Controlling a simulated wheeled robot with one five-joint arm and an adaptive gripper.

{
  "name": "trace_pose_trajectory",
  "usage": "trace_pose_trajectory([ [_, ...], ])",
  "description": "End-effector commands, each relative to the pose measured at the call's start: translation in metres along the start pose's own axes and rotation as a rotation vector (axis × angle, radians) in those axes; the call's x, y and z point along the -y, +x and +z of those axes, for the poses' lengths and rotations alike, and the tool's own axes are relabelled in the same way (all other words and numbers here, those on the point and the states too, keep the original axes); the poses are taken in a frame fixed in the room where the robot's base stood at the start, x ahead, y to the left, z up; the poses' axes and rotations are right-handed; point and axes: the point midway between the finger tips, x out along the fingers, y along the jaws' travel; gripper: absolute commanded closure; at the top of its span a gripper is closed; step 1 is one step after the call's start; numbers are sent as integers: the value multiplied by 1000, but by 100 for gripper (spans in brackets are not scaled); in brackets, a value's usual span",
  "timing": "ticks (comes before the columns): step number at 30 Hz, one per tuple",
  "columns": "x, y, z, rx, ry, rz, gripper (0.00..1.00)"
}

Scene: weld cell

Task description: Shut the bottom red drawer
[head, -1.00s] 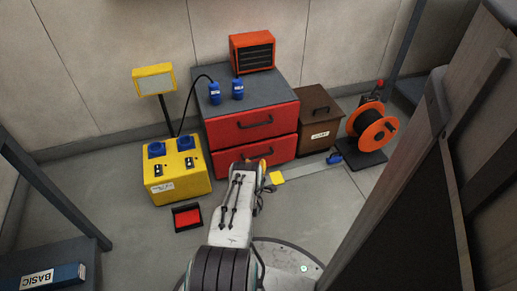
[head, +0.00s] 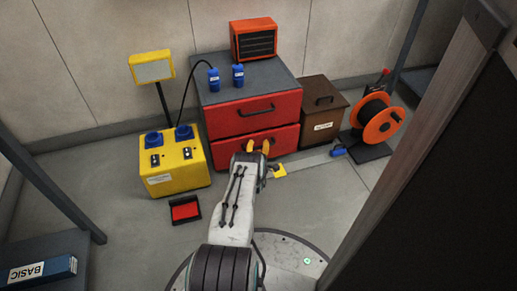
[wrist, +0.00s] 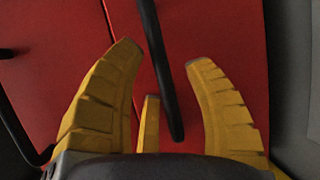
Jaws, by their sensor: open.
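The bottom red drawer (head: 286,138) is the lower of two in a grey-topped cabinet (head: 245,74). Its front looks nearly in line with the top drawer (head: 236,117); I cannot tell whether a small gap is left. My gripper (head: 258,148) is in front of the bottom drawer and partly hides its front and handle. In the wrist view my gripper (wrist: 165,75) is open, its yellow fingers spread towards the red drawer front (wrist: 222,40). The black bar handle (wrist: 158,60) runs between the fingers, with none closed on it. Contact with the front cannot be made out.
A yellow power box (head: 173,168) with a lamp stands left of the cabinet. A black-and-red tray (head: 185,209) lies on the floor. A brown box (head: 322,112) and an orange cable reel (head: 377,124) stand right. A dark panel (head: 430,170) blocks the right side.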

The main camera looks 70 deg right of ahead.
Motion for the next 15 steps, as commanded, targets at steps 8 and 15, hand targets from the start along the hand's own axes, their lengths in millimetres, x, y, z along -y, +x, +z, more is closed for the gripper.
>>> trace_pose_trajectory([
  [8, 0, 1, 0, 0, 0, 0, 53],
  [15, 0, 1, 0, 0, 0, 0, 67],
])
